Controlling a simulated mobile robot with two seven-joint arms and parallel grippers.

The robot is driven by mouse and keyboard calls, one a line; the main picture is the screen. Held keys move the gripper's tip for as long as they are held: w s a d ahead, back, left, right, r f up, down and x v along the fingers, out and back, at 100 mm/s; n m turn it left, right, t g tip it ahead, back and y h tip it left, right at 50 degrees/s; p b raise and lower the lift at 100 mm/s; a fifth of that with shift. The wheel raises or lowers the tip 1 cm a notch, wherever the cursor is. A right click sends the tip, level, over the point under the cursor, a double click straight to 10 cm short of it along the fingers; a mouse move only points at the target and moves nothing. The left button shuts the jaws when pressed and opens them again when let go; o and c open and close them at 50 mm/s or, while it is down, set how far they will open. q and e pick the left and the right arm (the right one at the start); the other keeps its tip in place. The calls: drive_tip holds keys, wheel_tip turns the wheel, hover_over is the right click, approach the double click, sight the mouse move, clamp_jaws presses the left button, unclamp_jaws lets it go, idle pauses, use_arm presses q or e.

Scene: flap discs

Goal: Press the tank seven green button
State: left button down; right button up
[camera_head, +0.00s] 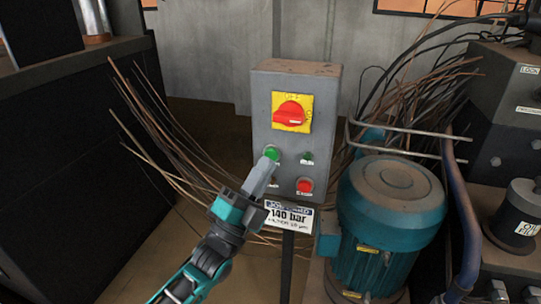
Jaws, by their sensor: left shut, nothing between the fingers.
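A grey control box (262,107) stands on a post in the middle of the head view. It bears a red rotary switch on a yellow plate (291,112). Below the switch on the left is a green button (273,153). A small dark green button or lamp (308,157) is at its right, and a red button (305,185) is below that. My left gripper (268,161) is shut and empty. Its fingertips overlap the lower edge of the left green button; I cannot tell whether they touch it. The fingers hide the lower left of the box face. My right gripper is not in view.
A white sign reading "140 bar" (289,217) hangs under the box. A teal motor (385,215) stands close on the right, with a bent metal rail (405,130) and cables by it. Thin brown rods (160,130) fan out behind the box. A dark cabinet (70,150) is at left.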

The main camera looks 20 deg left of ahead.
use_arm(q)
drive_tip(key=shift+w, duration=0.45)
drive_tip(key=shift+w+b, duration=0.45)
idle(0.7)
idle(0.3)
drive_tip(key=shift+s+p, duration=0.5)
drive_tip(key=shift+s, duration=0.4)
drive_tip(key=s+p, duration=0.2)
drive_tip(key=s, duration=0.3)
drive_tip(key=shift+a, duration=0.1)
